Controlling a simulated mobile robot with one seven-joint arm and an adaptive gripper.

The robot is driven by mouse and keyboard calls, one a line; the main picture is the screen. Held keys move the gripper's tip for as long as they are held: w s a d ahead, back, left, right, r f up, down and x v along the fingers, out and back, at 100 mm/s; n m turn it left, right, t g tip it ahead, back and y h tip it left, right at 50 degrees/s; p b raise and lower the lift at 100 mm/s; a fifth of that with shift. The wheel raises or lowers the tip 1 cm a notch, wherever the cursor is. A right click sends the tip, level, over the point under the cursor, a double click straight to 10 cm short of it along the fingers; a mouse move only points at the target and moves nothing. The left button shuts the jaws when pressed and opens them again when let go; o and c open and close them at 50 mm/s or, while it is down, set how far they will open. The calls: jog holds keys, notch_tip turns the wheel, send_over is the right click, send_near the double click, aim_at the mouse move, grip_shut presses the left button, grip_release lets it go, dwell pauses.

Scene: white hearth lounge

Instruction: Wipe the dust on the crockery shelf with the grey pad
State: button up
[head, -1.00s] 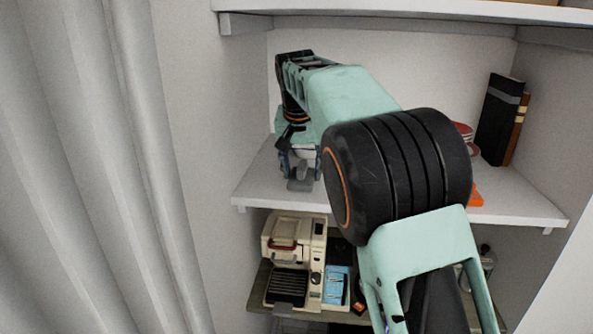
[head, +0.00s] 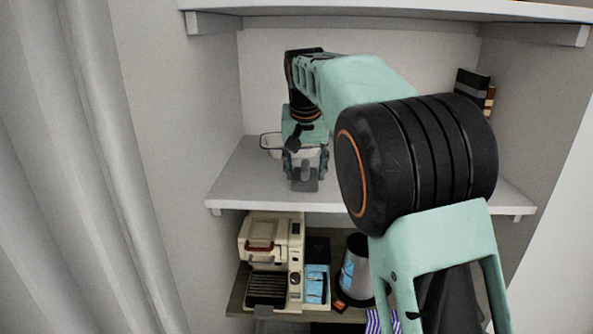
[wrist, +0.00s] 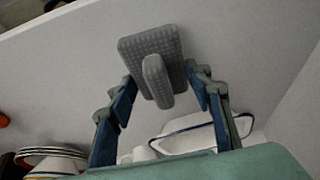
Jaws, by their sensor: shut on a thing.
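The crockery shelf (head: 250,185) is a pale board in a white alcove. My gripper (head: 305,160) is low over its left half, pointing down. It is shut on the grey pad (head: 304,185), which also shows in the wrist view (wrist: 135,48), its upright handle between the fingers (wrist: 163,88). The pad is near the shelf's front edge; I cannot tell whether it touches the board. I cannot make out any dust on the bare shelf in the wrist view (wrist: 255,60). My arm hides the shelf's middle and right.
A white dish with a dark rim (head: 270,142) stands behind my gripper, also in the wrist view (wrist: 185,140). Stacked plates (wrist: 52,153) are at lower left there. Dark books (head: 470,85) stand at the right. A coffee machine (head: 270,240) and metal bin (head: 355,268) are below.

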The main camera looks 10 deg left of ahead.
aim_at(260, 179)
jog(key=shift+d+f, duration=0.1)
jog(key=shift+d, duration=1.85)
jog(key=shift+a, duration=0.1)
jog(key=shift+a+p, duration=0.35)
jog(key=shift+a, duration=0.1)
jog(key=shift+a+r+p, duration=0.2)
jog(key=shift+a+p, duration=0.7)
jog(key=shift+a, duration=1.3)
jog(key=shift+s+a+f, duration=0.15)
jog(key=shift+a, duration=0.95)
jog(key=shift+s+a+f, duration=0.1)
jog(key=shift+a, duration=1)
jog(key=shift+s+a, duration=0.15)
jog(key=shift+a, duration=2.6)
jog(key=shift+r, duration=0.2)
